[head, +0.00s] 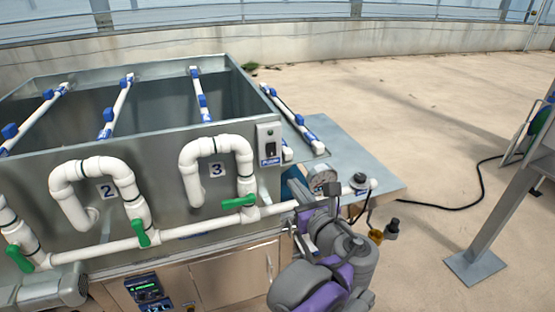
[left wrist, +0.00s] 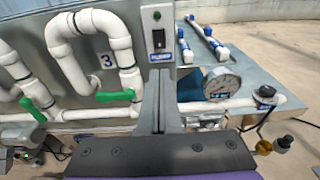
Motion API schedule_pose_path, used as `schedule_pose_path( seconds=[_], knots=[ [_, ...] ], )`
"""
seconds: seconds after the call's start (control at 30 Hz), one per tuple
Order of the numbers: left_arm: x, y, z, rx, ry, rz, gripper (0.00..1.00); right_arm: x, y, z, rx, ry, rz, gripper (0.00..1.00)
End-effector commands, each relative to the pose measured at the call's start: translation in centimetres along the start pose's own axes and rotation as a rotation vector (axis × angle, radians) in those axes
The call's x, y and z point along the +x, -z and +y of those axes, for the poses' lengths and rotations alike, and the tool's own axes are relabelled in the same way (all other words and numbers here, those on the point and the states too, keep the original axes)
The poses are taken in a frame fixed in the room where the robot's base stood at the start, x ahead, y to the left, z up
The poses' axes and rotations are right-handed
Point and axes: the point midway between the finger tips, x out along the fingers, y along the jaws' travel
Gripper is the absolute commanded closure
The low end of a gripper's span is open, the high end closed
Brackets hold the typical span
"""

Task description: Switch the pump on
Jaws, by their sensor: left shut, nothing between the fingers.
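The pump switch (head: 269,146) is a grey box with a dark rocker and a blue PUMP label, on the tank's front right corner. In the left wrist view the pump switch (left wrist: 158,38) shows upright above my fingers, with a small green spot near its top. My left gripper (head: 304,216) is in front of the tank, below and right of the switch in the head view. In the left wrist view the gripper (left wrist: 158,84) is shut and empty, its tips pointing toward the switch just below the label. I cannot tell whether they touch it. My right gripper is out of view.
White pipes with green valve handles (head: 239,202) run along the tank front. A pressure gauge (head: 322,181) stands right of the switch, close to my gripper. A grey table (head: 365,165) extends to the right. A metal stand (head: 492,222) and cable lie farther right.

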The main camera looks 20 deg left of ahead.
Motion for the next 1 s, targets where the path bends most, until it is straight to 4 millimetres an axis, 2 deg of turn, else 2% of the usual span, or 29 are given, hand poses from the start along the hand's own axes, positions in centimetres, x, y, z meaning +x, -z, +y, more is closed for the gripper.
schedule_pose_path(
  seconds=[0.17,0.27,0.7,0.83,1.0],
  knots=[
    [0.5,0.0,0.1,-0.001,-0.003,0.001,1.0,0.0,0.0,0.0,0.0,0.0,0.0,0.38],
    [1.7,0.0,0.1,-0.002,-0.003,0.001,1.0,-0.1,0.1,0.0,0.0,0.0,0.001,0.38],
    [10.7,0.0,0.1,-0.002,-0.004,0.001,1.0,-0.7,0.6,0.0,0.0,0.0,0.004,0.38],
    [12.6,0.0,0.1,-0.002,-0.003,0.001,1.0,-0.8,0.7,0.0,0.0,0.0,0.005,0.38],
    [13.8,0.0,0.1,-0.002,-0.001,0.001,1.0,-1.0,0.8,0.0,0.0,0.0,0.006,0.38]
  ],
)
